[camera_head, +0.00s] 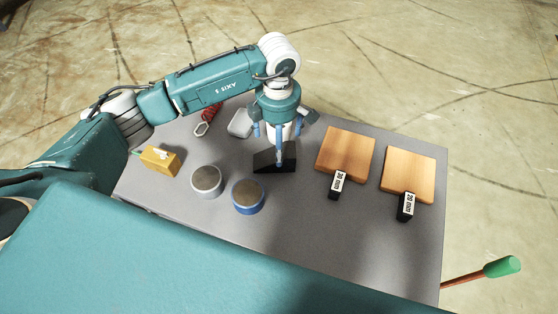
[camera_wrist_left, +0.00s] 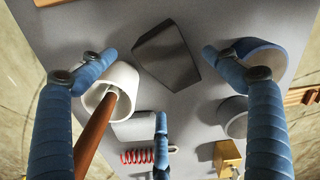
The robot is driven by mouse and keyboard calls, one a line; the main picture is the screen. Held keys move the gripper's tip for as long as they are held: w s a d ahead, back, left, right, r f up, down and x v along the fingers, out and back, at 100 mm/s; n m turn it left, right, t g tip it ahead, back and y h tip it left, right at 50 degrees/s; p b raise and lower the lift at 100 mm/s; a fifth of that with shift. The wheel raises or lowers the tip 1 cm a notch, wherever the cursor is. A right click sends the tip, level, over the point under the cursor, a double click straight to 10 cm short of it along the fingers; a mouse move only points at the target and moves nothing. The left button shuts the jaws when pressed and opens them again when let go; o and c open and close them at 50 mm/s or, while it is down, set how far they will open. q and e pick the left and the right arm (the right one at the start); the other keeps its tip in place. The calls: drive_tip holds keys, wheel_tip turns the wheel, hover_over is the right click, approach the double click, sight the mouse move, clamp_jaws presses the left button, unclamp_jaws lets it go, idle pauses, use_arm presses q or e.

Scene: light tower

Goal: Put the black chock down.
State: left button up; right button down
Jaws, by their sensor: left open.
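The black chock (camera_head: 265,160) is a dark wedge that appears to rest on the grey table (camera_head: 300,235), towards its back middle. The wrist view shows the dark wedge (camera_wrist_left: 167,55) too, between the blue fingertips. My left gripper (camera_head: 279,148) is right over the chock, and a finger hides part of it. In the wrist view my left gripper (camera_wrist_left: 160,78) has its fingers spread wide, with visible gaps between the fingertips and the chock. My right gripper is not in view.
Two wooden blocks (camera_head: 345,153) (camera_head: 408,175) with black millimetre tags stand right. Two round cans (camera_head: 206,180) (camera_head: 248,195), a yellow block (camera_head: 160,160), a red coil with hook (camera_head: 209,118) and a grey box (camera_head: 240,123) stand left. A green-handled rod (camera_head: 500,267) sticks out lower right.

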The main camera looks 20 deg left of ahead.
sight(274, 157)
use_arm(q)
wheel_tip(274, 157, down, 5)
drive_tip(key=shift+s+d+f+b, duration=0.1)
drive_tip(key=shift+s+b, duration=0.05)
drive_tip(key=shift+b, duration=1.05)
drive_tip(key=shift+r, duration=0.2)
drive_tip(key=c, duration=1.8)
drive_tip(key=shift+c, duration=0.4)
drive_tip(key=shift+r, duration=0.1)
